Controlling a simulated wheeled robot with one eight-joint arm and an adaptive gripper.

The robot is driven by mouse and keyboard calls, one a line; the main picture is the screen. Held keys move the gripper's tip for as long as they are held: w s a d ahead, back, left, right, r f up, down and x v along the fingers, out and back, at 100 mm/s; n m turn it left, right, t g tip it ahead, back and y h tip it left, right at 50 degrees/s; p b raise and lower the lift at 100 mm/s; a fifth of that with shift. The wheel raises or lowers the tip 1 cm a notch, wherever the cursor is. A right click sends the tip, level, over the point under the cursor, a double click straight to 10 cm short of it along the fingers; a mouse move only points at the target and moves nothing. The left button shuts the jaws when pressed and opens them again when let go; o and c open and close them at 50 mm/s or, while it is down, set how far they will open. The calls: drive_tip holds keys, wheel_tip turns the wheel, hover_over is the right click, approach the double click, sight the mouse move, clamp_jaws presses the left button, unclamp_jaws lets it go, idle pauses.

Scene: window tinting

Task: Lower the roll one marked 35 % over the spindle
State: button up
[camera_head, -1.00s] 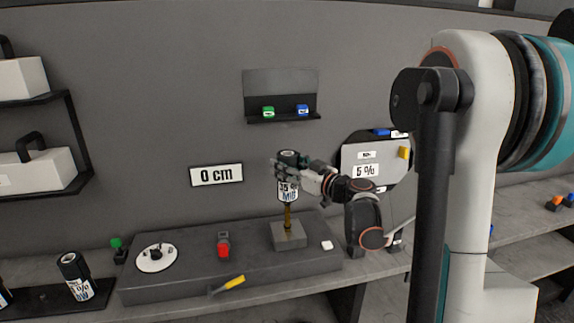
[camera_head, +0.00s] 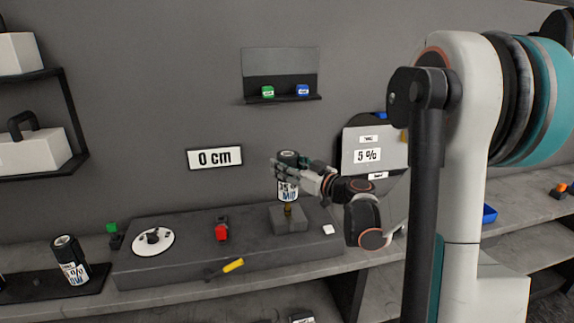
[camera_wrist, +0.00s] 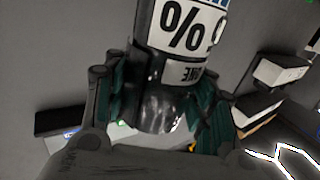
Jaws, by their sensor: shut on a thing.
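The roll (camera_head: 288,192), with a black top and a white label reading 35 %, stands upright over the grey spindle block (camera_head: 290,224). My gripper (camera_head: 284,168) is shut around its upper part. A short piece of the brass spindle (camera_head: 288,209) shows between the roll's lower end and the block, so the roll is around the spindle but apart from the block. The roll's inside is hidden.
A long grey bench carries a white disc (camera_head: 135,248), a red item (camera_head: 222,233), a yellow-handled tool (camera_head: 233,265) and a white cube (camera_head: 328,230). Another labelled roll (camera_head: 72,268) stands at the left. A 5 % panel (camera_head: 360,140) stands close behind my arm.

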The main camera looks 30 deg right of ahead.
sight(287, 183)
drive_tip(key=shift+f+b, duration=2.05)
drive_tip(key=shift+f, duration=0.8)
drive_tip(key=shift+f, duration=0.2)
drive_tip(key=o, duration=1.4)
drive_tip(key=v, duration=1.2)
